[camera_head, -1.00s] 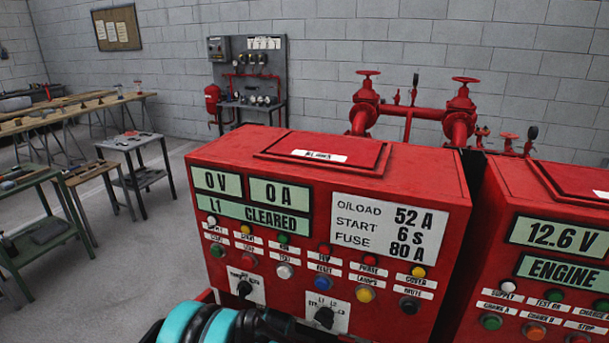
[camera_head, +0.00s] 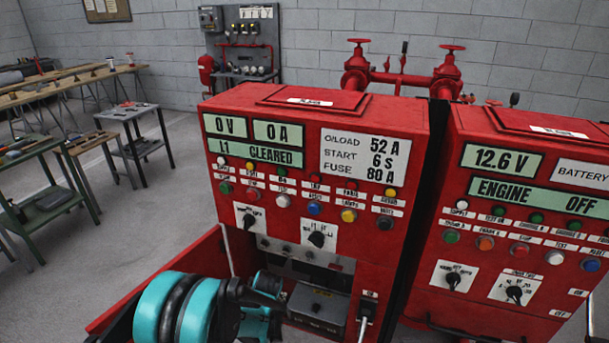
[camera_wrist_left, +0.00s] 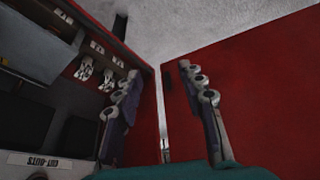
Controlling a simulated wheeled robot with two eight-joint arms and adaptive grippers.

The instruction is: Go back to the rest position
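My left arm (camera_head: 185,310), teal and black, comes in from the lower left in the head view, in front of the left red cabinet (camera_head: 300,110). The cabinet's lower compartment is open, and its red door (camera_head: 160,275) swings out to the left. My left gripper shows in the left wrist view (camera_wrist_left: 162,105) with its two fingers well apart and nothing seen held between them. One finger is by the compartment's inside, the other before a red panel. A thin pale upright strip shows between them; I cannot tell if either finger touches anything. My right gripper is not in view.
A second red cabinet (camera_head: 530,160) reading "ENGINE OFF" stands close on the right. Red valves and pipes (camera_head: 400,75) are behind. Workbenches (camera_head: 40,180) stand at the left. Grey floor (camera_head: 170,215) is clear between them and the cabinet.

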